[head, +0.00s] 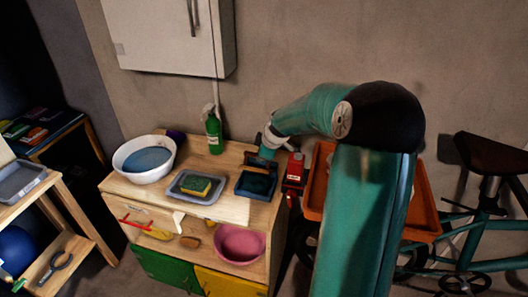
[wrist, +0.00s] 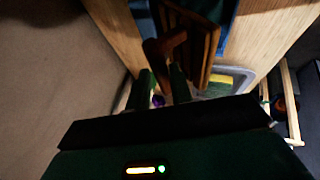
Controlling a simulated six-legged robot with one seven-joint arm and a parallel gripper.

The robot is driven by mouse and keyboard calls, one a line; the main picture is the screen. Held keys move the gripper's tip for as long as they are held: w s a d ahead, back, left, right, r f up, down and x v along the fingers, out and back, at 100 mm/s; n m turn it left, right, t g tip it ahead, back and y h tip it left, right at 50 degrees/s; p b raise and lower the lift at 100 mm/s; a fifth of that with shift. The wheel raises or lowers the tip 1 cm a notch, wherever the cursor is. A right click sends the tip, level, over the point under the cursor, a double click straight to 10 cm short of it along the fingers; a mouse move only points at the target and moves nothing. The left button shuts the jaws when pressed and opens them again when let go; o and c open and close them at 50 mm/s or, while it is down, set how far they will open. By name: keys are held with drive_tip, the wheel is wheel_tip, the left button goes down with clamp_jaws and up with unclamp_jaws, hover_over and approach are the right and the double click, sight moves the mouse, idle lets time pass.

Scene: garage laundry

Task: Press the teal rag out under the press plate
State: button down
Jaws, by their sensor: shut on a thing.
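The dark blue tray (head: 241,190) sits at the right end of the wooden worktop, and its blue also shows in the wrist view (wrist: 228,38). A dark teal patch (head: 258,184) in it looks like the rag; its shape is hard to tell. My gripper (head: 266,152) is at the tray's back edge. In the wrist view my gripper (wrist: 160,88) has its fingers on either side of a brown handle (wrist: 165,48). The handle joins a dark brown wooden plate (wrist: 202,45), apparently the press plate, over or at the blue tray.
A grey tray (head: 209,195) with a yellow-green sponge (head: 196,186) lies left of the blue tray. A white basin (head: 130,172) and green spray bottle (head: 214,134) stand further left. A red object (head: 293,172) is close on the right, by an orange tray (head: 424,208).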

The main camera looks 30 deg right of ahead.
drive_tip(key=shift+s+a+f, duration=0.85)
drive_tip(key=shift+s+f, duration=0.1)
drive_tip(key=shift+f, duration=0.15)
drive_tip(key=shift+w+f, duration=0.1)
drive_tip(key=shift+f, duration=0.15)
drive_tip(key=shift+s+a+f, duration=0.25)
drive_tip(key=shift+a+f, duration=0.05)
drive_tip(key=shift+a, duration=0.25)
drive_tip(key=c, duration=1.5)
unclamp_jaws()
drive_tip(key=shift+o, duration=0.7)
drive_tip(key=shift+s+a+r, duration=0.1)
drive_tip(key=shift+s+r, duration=0.05)
